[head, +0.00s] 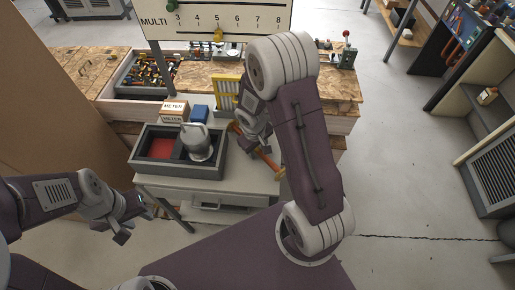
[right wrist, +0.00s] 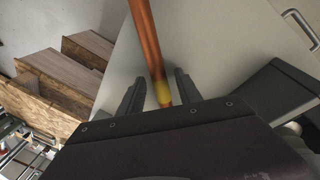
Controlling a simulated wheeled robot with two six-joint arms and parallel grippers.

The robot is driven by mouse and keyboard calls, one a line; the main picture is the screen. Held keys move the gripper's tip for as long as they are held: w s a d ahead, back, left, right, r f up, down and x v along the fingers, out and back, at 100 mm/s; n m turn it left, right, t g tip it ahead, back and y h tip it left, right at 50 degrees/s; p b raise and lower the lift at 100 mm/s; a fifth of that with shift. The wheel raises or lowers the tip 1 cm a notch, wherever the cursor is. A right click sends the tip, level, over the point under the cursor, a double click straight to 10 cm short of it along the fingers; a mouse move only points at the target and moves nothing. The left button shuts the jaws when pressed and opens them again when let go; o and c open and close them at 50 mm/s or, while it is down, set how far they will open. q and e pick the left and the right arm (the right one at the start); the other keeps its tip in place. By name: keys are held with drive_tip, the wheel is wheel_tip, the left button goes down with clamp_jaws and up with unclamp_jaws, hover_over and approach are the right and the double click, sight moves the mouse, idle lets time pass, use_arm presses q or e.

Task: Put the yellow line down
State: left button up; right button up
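An orange-copper line with a yellow band (right wrist: 163,93) shows in the right wrist view. It lies between the two fingers of my right gripper (right wrist: 160,82), with a visible gap on each side, so the gripper looks open around it. In the head view the orange line (head: 267,160) slants across the right part of the grey table (head: 240,185); its upper end is partly hidden by my right gripper (head: 250,130). My left gripper (head: 135,226) hangs empty left of the table; its finger opening is unclear.
A MULTI scale board (head: 215,18) rises at the back.

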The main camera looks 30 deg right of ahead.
drive_tip(key=shift+r, duration=0.1)
drive_tip(key=shift+r+p, duration=0.35)
drive_tip(key=shift+p, duration=0.05)
wheel_tip(320, 180, up, 11)
drive_tip(key=s+a+p, duration=0.1)
drive_tip(key=p, duration=0.2)
drive_tip(key=shift+s+a+r, duration=0.2)
drive_tip(key=shift+s+a, duration=0.1)
